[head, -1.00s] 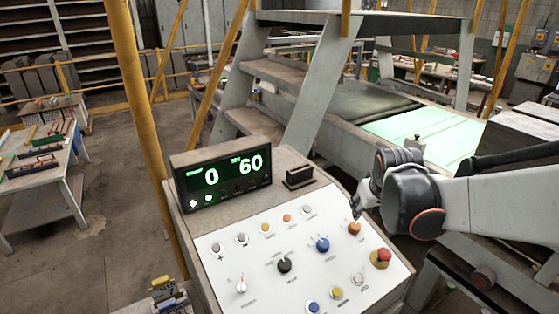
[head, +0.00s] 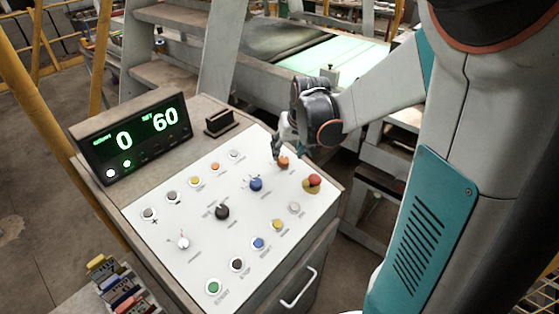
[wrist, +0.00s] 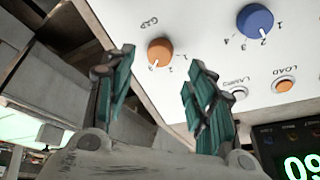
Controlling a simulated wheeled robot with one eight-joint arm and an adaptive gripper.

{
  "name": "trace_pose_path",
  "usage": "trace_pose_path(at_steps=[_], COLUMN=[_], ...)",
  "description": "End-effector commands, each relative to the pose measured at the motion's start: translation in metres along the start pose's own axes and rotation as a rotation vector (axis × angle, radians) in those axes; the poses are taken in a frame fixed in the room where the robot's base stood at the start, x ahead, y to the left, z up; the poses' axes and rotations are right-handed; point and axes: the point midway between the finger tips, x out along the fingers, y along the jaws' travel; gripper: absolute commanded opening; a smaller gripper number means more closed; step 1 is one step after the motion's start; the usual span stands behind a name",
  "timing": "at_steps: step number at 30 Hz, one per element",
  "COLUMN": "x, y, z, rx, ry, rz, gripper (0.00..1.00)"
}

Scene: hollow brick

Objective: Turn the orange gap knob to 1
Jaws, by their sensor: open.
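The orange gap knob (head: 283,163) sits at the upper right of the white control panel in the head view. In the wrist view the orange knob (wrist: 160,51) shows beside an upside-down "GAP" label, with small numbers around its lower edge. I cannot surely read which number its pointer marks. My gripper (head: 278,153) is just above the knob in the head view. In the wrist view my gripper (wrist: 160,62) is open, its two teal-padded fingers spread left and right of the knob. Nothing is between them, and contact does not show.
A blue knob (head: 256,184) and a red emergency button (head: 313,181) flank the orange knob. A black knob (head: 222,213) and several push buttons share the panel. A dark block (head: 218,123) stands on the console top.

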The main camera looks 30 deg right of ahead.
Motion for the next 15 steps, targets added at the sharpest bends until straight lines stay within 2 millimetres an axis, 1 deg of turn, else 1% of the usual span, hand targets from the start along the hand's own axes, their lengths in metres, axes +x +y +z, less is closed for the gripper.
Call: trace_pose_path(at_steps=[1, 6, 10, 15], x=[0.013, 0.037, 0.049, 0.056], y=[0.0, 0.0, 0.0, 0.0], z=[0.002, 0.001, 0.001, 0.0], rx=[-0.001, 0.0, 0.0, 0.0], ry=[0.0, 0.0, 0.0, 0.0], rz=[0.0, 0.0, 0.0, 0.0], gripper=[0.5, 0.5, 0.5, 0.5])
